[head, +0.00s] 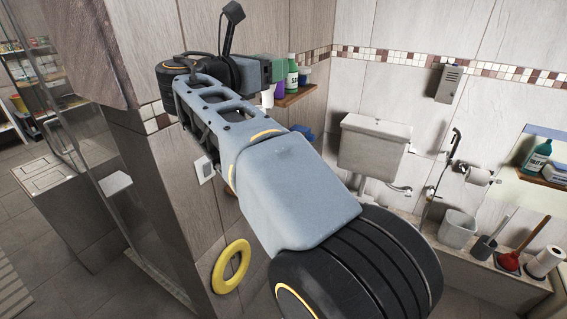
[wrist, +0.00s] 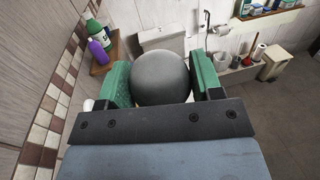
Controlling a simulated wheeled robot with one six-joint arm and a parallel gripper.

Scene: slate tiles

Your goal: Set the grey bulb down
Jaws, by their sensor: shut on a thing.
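The grey bulb (wrist: 161,78) is a dark grey round thing in the middle of the wrist view. My gripper (wrist: 162,82) has its green-padded fingers on both sides of it and is shut on it. The bulb is held up in the air, in front of the toilet tank. Its lower part is hidden behind the dark gripper bar. In the head view my arm crosses the middle of the picture, and the bulb cannot be made out there.
A wooden shelf (head: 294,96) with bottles is on the wall near my gripper. A toilet tank (head: 374,145) stands behind. A ledge (head: 485,262) holds a bin (head: 457,229), a brush and a plunger (head: 510,261). A yellow ring (head: 231,266) hangs on the near wall. Open floor shows at right in the wrist view.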

